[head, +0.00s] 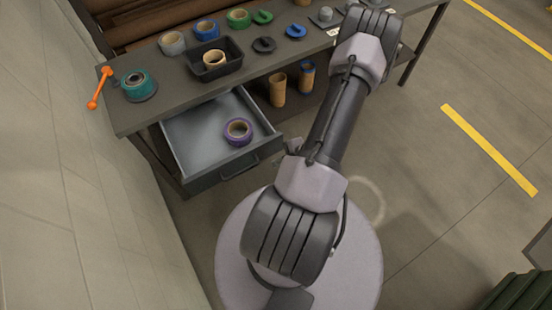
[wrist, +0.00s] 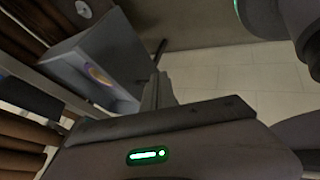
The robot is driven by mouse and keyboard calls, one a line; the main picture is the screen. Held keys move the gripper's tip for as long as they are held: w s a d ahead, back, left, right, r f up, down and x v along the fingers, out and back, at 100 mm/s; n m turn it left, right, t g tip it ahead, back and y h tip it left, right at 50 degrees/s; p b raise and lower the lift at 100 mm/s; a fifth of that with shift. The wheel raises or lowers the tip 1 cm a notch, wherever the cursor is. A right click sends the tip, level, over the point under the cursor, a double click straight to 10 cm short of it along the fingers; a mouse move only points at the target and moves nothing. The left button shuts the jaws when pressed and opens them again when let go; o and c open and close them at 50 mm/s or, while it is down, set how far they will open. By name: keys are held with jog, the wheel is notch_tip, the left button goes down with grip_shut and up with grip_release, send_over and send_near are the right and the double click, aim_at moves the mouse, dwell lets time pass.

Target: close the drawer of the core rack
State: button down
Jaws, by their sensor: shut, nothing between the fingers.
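The core rack's drawer (head: 205,135) stands pulled out under the bench top at the left in the head view. A purple roll (head: 238,131) lies inside, and a dark bar handle (head: 240,168) is on its front. In the wrist view the drawer (wrist: 88,62) is at the upper left, tilted, with the purple roll (wrist: 99,76) in it. My gripper (wrist: 159,82) shows there with its fingers together and empty, just beyond the drawer front. I cannot tell whether they touch it. In the head view my arm hides most of the gripper.
The bench top (head: 135,117) carries a teal roll (head: 138,84), a black tray (head: 215,62) and several other rolls and cores. An orange handle (head: 99,88) sticks out at its left end. Cardboard cores (head: 278,90) stand on the shelf below. A wall runs along the left; floor is open at right.

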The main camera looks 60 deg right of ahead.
jog(key=w+f+b, duration=0.1)
jog(key=w, duration=0.1)
jog(key=w+d+f, duration=0.1)
jog(key=w+f, duration=0.1)
jog(key=w+f+b, duration=0.1)
jog(key=w, duration=0.2)
jog(key=shift+d+f+b, duration=0.3)
jog(key=shift+f, duration=0.05)
